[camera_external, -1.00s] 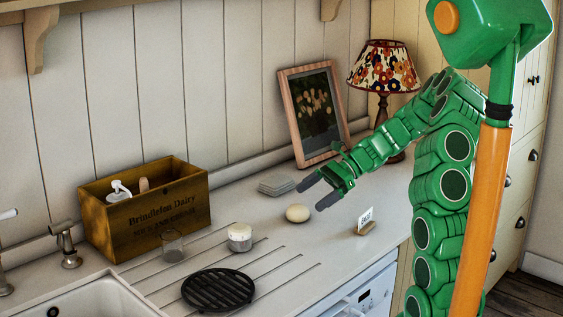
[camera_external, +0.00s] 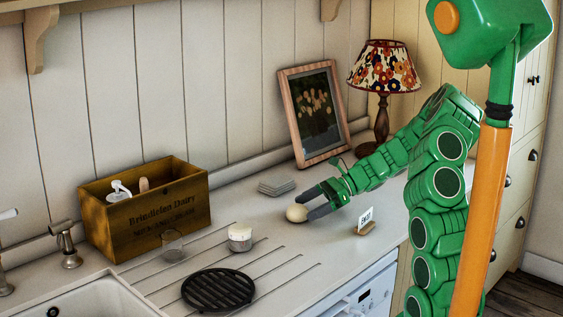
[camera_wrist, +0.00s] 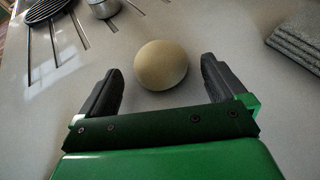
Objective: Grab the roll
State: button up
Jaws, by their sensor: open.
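The roll (camera_external: 296,213) is a small, pale, rounded bun lying on the white counter. In the wrist view the roll (camera_wrist: 161,65) sits ahead of my gripper, centred between the lines of its two fingers. My gripper (camera_external: 312,203) is low over the counter, right beside the roll, with its dark fingers spread. In the wrist view my gripper (camera_wrist: 161,84) is open and empty, with a finger to each side of the roll's near edge. I cannot tell whether a finger touches it.
A stack of grey coasters (camera_external: 277,185) lies behind the roll. A small card in a wooden holder (camera_external: 365,222) stands to its right. A lidded white jar (camera_external: 240,237), a glass (camera_external: 172,245) and a black trivet (camera_external: 218,289) are to the left. A picture frame (camera_external: 287,115) and lamp (camera_external: 382,115) stand behind.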

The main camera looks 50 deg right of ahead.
jog(key=shift+x, duration=1.3)
jog(key=c, duration=0.8)
